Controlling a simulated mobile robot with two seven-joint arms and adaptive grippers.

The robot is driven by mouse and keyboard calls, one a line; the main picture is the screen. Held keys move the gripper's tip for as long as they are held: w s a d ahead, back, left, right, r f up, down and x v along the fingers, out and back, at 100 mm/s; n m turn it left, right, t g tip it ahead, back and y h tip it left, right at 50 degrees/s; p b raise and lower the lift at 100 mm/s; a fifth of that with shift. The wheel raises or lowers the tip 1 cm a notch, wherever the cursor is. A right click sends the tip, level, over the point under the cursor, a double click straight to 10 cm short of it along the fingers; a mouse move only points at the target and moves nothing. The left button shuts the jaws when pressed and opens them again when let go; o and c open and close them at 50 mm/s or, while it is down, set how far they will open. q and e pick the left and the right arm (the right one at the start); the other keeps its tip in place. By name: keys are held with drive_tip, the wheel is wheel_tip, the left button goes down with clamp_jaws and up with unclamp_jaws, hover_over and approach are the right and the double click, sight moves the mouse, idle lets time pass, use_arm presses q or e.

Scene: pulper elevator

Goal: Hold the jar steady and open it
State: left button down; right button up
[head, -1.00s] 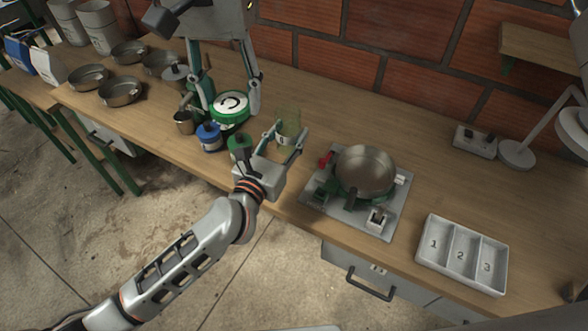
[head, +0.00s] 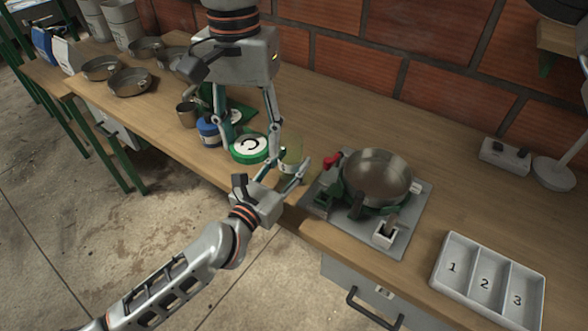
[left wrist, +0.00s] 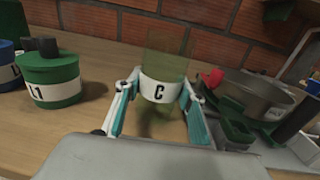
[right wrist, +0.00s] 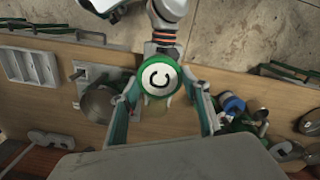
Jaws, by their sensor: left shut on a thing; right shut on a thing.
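The jar (head: 291,160) is yellowish, see-through glass with a white C label, also in the left wrist view (left wrist: 160,92). My left gripper (head: 283,180) is shut around it from the front, near the table's front edge. The jar is upright in the left wrist view, with no lid visible on its top. My right gripper (head: 255,148) reaches down from above and is shut on a green lid (head: 250,147) with a white C disc. The lid also shows between its fingers in the right wrist view (right wrist: 158,76). The lid appears apart from the jar, left of it in the head view.
A pan (head: 377,178) sits on a burner plate right of the jar. A numbered tray (head: 489,282) lies further right. A blue container (head: 208,133) and a metal cup (head: 187,114) stand left. A green L1 container (left wrist: 50,78) stands close left of the left gripper.

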use_arm(q)
drive_tip(key=shift+f, duration=0.7)
drive_tip(key=shift+r, duration=0.3)
drive_tip(key=shift+f, duration=0.25)
drive_tip(key=c, duration=1.3)
unclamp_jaws()
drive_tip(key=shift+o, duration=0.2)
